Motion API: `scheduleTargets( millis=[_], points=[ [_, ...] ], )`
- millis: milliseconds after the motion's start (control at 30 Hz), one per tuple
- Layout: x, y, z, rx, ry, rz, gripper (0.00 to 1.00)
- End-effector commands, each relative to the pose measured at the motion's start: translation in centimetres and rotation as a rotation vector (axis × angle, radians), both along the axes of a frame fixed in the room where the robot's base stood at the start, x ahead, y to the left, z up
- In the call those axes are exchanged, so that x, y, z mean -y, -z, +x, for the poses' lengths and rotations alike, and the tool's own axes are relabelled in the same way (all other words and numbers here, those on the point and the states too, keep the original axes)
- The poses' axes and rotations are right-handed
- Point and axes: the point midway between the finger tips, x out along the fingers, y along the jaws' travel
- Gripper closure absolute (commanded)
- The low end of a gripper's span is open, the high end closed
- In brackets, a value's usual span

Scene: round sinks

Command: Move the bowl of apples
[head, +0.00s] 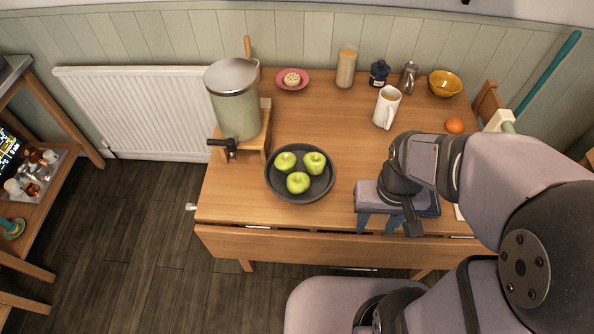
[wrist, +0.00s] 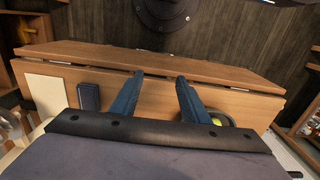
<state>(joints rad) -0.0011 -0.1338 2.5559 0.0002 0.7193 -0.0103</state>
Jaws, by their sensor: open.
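A dark grey bowl (head: 322,187) with three green apples (head: 298,182) stands on the wooden table, left of my gripper in the head view. My gripper (head: 377,224) is open and empty near the table's front edge, apart from the bowl. In the wrist view, its two blue fingers (wrist: 159,78) are spread with nothing between them. Part of the bowl (wrist: 230,119) and a bit of green apple (wrist: 215,121) show just beyond the right finger; the finger and gripper body hide the rest.
A drinks dispenser (head: 236,112) on a wooden stand is left behind the bowl. A dark flat object (wrist: 89,96) lies near my gripper. The table's middle is clear.

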Motion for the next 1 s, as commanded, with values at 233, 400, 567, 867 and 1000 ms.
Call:
scheduleTargets(
  millis=[233, 400, 567, 867, 1000],
  points=[
    [-2.2, -0.8, 3.9, 0.014, -0.207, 0.038, 1.0],
    [-6.3, -1.9, 9.5, 0.05, -0.54, 0.1, 1.0],
    [-11.4, -2.6, 14.6, 0.108, -0.901, 0.167, 1.0],
    [-19.3, -3.3, 19.9, 0.232, -1.393, 0.246, 1.0],
    [-20.8, -3.4, 20.7, 0.261, -1.482, 0.258, 1.0]
  ],
)
